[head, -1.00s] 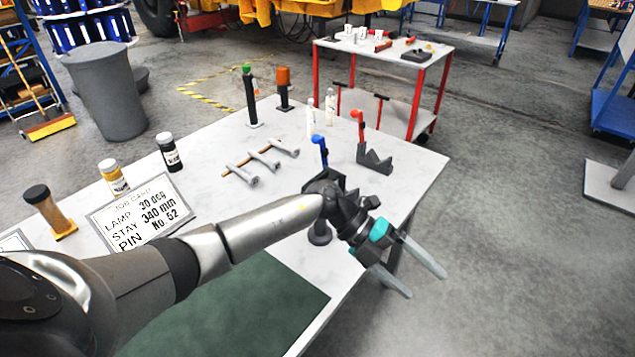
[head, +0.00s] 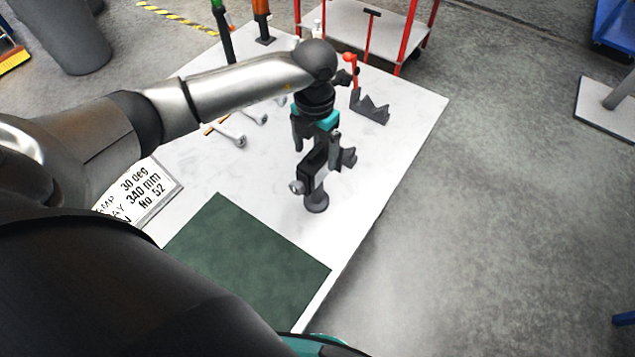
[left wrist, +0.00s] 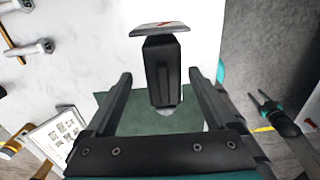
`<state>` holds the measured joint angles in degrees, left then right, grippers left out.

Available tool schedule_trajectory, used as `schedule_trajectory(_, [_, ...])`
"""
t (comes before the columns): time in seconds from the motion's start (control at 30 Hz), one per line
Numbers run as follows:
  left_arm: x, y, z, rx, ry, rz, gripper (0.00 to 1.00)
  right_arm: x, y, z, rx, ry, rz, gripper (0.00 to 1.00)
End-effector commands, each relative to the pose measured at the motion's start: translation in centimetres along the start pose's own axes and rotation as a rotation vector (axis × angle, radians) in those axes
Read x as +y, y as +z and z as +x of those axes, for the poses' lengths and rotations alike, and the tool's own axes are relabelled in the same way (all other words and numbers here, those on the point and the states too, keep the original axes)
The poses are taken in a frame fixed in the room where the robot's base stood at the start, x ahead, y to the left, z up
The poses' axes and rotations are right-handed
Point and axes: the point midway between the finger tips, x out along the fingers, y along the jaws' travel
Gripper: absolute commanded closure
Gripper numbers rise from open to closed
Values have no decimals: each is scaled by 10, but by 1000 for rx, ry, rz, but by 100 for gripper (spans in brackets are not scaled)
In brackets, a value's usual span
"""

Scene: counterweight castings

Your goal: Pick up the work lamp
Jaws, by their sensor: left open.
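The work lamp appears to be the dark upright device (head: 318,183) on a round base near the table's right edge. In the left wrist view, its black body (left wrist: 162,75) with a pale plate at one end lies between my two fingers, with a gap on either side. My left gripper (head: 316,145) is open and points down over the lamp; its fingers also show in the left wrist view (left wrist: 163,95). I cannot tell how deep the lamp is between them. A dark gripper with teal parts, likely my right one (left wrist: 283,113), shows at the right edge of the left wrist view; its jaws are unclear.
A black notched block (head: 370,108) with a red-topped part (head: 350,60) stands behind the lamp. Metal rods (head: 232,135) lie to the left. A job card (head: 150,190) and green mat (head: 245,260) are nearer. A red-legged cart (head: 345,25) stands beyond the table.

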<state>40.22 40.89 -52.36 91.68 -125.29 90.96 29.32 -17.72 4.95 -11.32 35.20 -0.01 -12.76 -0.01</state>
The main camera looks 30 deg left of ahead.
Motion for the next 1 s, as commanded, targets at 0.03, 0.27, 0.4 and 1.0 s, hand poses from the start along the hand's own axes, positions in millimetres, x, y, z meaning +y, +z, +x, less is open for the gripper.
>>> schedule_trajectory(0.03, [-1,0,6,1,-1,1,10,0,-3,-1,4,1,0,50])
schedule_trajectory(0.27, [-2,0,20,2,-2,1,10,1,-12,-3,20,1,1,50])
schedule_trajectory(0.4, [-5,0,38,4,-2,1,10,-2,-13,-8,21,-2,2,50])
schedule_trajectory(1.0, [-5,2,65,-1,-1,2,20,-8,-14,-8,22,-10,2,50])
